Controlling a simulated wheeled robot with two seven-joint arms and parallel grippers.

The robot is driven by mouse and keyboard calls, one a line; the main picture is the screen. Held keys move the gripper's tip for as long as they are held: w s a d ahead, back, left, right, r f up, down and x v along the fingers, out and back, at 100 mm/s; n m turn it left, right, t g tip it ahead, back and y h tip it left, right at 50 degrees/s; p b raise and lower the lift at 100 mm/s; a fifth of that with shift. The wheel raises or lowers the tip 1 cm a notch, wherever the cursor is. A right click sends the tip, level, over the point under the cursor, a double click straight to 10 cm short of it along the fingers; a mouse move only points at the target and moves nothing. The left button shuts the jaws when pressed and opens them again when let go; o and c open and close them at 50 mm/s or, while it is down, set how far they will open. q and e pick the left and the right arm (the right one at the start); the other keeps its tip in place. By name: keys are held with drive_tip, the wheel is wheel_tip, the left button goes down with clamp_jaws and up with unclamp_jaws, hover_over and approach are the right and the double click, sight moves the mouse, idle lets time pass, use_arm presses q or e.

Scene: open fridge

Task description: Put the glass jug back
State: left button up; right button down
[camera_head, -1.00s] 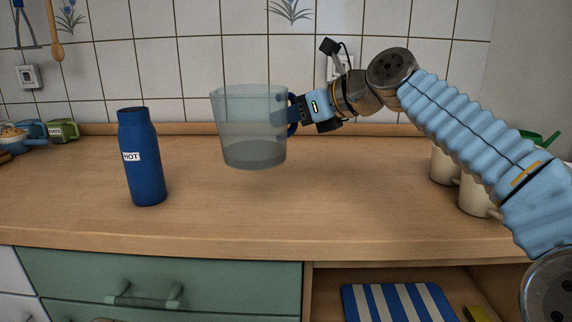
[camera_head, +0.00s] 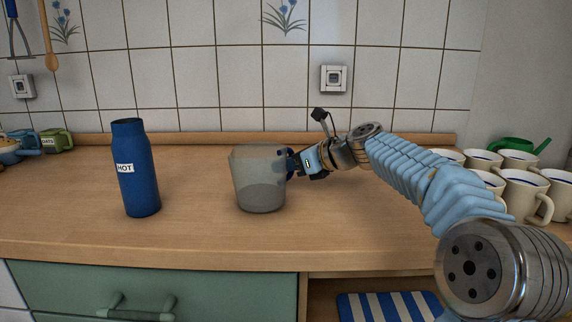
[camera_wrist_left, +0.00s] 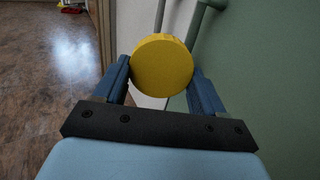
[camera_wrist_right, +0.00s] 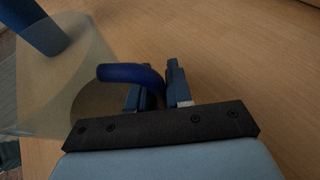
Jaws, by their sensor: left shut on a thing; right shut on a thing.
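The clear glass jug (camera_head: 258,180) is upright over the middle of the wooden counter, right of the blue bottle. Its base is at or very near the counter top; I cannot tell whether it touches. My right gripper (camera_head: 293,165) is shut on the jug's blue handle (camera_wrist_right: 130,73), on the jug's right side. The jug's see-through body also shows at left in the right wrist view (camera_wrist_right: 45,85). My left gripper (camera_wrist_left: 160,78) is out of the head view. In its wrist view it is shut on a round yellow thing (camera_wrist_left: 162,66), beside a green surface.
A blue bottle (camera_head: 137,170) marked HOT stands left of the jug. Several cream mugs (camera_head: 523,196) and a green watering can (camera_head: 517,145) stand at the right. A green drawer (camera_head: 70,285) is below the counter, with a blue-striped thing (camera_head: 390,306) in the opening beside it.

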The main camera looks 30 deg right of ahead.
drive_tip(key=c, duration=1)
unclamp_jaws()
drive_tip(key=shift+f, duration=0.1)
drive_tip(key=shift+c, duration=0.2)
drive_tip(key=shift+r, duration=0.2)
drive_tip(key=v, duration=1.2)
drive_tip(key=shift+a, duration=0.1)
